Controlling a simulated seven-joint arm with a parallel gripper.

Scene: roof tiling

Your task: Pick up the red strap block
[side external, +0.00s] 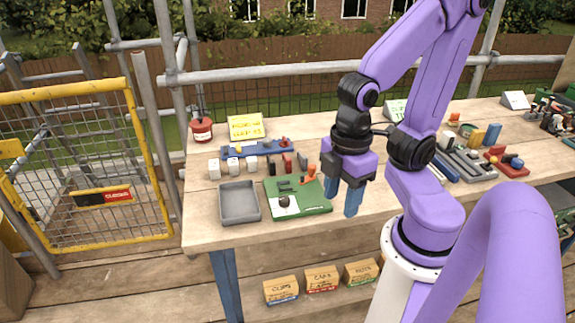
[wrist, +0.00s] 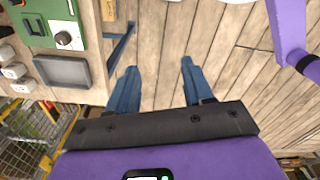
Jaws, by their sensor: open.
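A small upright red block (side external: 287,161), which looks like the strap block, stands on the wooden table in a row of small blocks. It is in front of the blue rail and behind the green board (side external: 325,209). My gripper (side external: 343,199) is open and empty, its blue fingers pointing down, to the right of the green board and the red block. In the wrist view, the open fingers (wrist: 159,72) have nothing between them but wooden planks below. I cannot make out the red block clearly in the wrist view.
White blocks (side external: 233,167) and dark blocks stand beside the red one. A grey tray (side external: 239,217) lies left of the green board, which carries an orange piece (side external: 309,173). The blue rail (side external: 257,149) runs behind the row. Grey rails (side external: 462,165) and coloured blocks lie at the right.

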